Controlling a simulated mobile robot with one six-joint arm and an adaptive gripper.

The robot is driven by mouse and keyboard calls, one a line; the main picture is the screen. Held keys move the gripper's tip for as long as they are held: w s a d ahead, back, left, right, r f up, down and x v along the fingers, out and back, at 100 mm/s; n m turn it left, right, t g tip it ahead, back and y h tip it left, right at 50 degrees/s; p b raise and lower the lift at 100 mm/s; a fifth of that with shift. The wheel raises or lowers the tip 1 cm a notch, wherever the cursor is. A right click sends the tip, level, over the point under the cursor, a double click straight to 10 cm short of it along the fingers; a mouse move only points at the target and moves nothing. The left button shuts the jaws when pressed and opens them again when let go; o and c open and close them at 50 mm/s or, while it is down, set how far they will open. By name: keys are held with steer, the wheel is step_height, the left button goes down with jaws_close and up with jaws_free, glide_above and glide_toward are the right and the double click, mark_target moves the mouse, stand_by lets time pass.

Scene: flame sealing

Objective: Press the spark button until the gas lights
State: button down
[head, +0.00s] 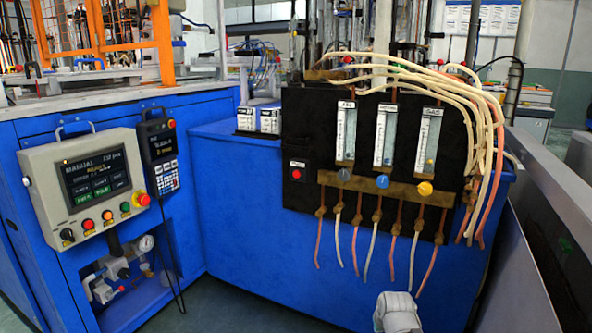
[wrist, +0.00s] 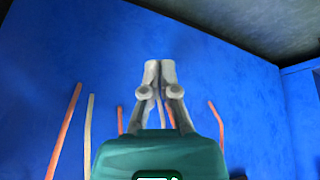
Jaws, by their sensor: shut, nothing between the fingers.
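The red button (head: 297,174), which looks like the spark button, sits in a small dark box at the left edge of the black gas panel (head: 310,125). The panel carries three flow meters with a grey knob (head: 343,175), a blue knob (head: 382,181) and a yellow knob (head: 425,188) below them. I see no flame in either view. My gripper (wrist: 160,66) is shut and empty in the wrist view, its fingertips together in front of a blue wall. The button is not visible in the wrist view.
Several hoses (head: 390,240) hang below the panel; some hose ends (wrist: 65,130) show beside my gripper. Pale hoses (head: 470,95) loop over the panel's right side. A control box (head: 92,185) with a screen and a red stop button stands left. The blue cabinet front (head: 255,240) is clear.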

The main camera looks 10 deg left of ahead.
steer(key=w+a+r+n+t+y+p, duration=0.2)
steer(key=w+a+r+n+t+p, duration=0.15)
steer(key=w+a+r, duration=0.5)
steer(key=n+t+y+p, duration=0.5)
steer(key=t+y+p, duration=0.25)
steer(key=t, duration=0.25)
glide_toward(297, 174)
steer(key=s+a+r, duration=0.2)
steer(key=s+a, duration=0.1)
steer(key=a, duration=0.5)
steer(key=shift+s+d+r, duration=0.15)
steer(key=shift+s, duration=0.05)
steer(key=shift+w, duration=0.1)
steer(key=w+d, duration=0.2)
steer(key=w, duration=0.6)
steer(key=shift+d, duration=0.15)
steer(key=shift+w, duration=0.35)
steer(key=shift+w+d, duration=0.1)
steer(key=shift+w, duration=0.1)
